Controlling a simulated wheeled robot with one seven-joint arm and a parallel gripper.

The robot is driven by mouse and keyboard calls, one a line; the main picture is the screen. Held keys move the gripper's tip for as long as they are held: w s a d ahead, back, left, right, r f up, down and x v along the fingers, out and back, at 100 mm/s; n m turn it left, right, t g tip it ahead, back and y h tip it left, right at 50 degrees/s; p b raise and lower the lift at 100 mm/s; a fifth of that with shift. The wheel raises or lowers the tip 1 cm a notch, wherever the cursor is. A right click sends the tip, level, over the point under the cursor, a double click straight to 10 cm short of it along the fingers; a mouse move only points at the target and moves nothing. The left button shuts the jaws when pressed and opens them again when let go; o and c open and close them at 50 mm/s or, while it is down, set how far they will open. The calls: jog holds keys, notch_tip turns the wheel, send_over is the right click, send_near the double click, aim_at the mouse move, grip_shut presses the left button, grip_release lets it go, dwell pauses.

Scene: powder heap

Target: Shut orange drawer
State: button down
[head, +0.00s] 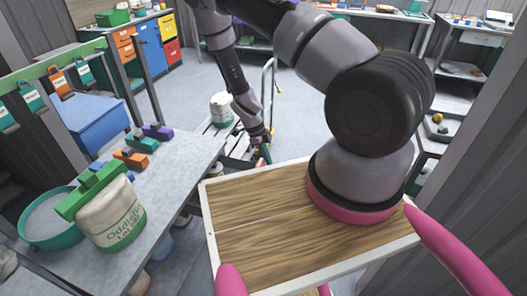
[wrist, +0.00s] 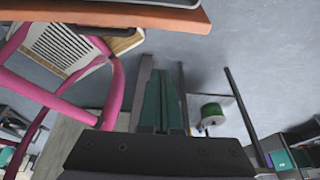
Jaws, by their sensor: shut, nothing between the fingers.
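Orange drawer fronts (head: 125,42) show on the cabinet at the back left in the head view, beside blue and red-and-yellow fronts. They are small there, and I cannot tell how far any of them stands out. My gripper (head: 263,156) hangs low in the middle of the head view, well apart from that cabinet. In the wrist view its teal fingers (wrist: 163,100) lie together, shut and empty. An orange edge (wrist: 165,17) crosses the top of the wrist view; I cannot tell whether it belongs to a drawer.
A grey bench (head: 165,185) at left holds a white sack (head: 112,215), a teal bowl (head: 48,222) and several coloured tools. A flat cart (head: 222,133) with a white tub stands behind my gripper. Open grey floor (head: 215,80) lies beyond; a grey wall (head: 480,150) is at right.

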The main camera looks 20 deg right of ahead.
aim_at(260, 164)
jog(key=shift+w+a+f, duration=0.25)
jog(key=shift+a+f, duration=0.15)
jog(key=shift+f, duration=0.2)
jog(key=shift+w+a+f, duration=0.3)
jog(key=shift+a+f, duration=0.05)
jog(key=shift+f, duration=0.25)
jog(key=shift+w+a+f, duration=0.25)
jog(key=shift+a+f, duration=0.15)
jog(key=shift+f, duration=0.2)
jog(key=w+a, duration=0.8)
jog(key=a, duration=0.3)
jog(key=shift+w+a, duration=0.2)
jog(key=shift+a, duration=0.05)
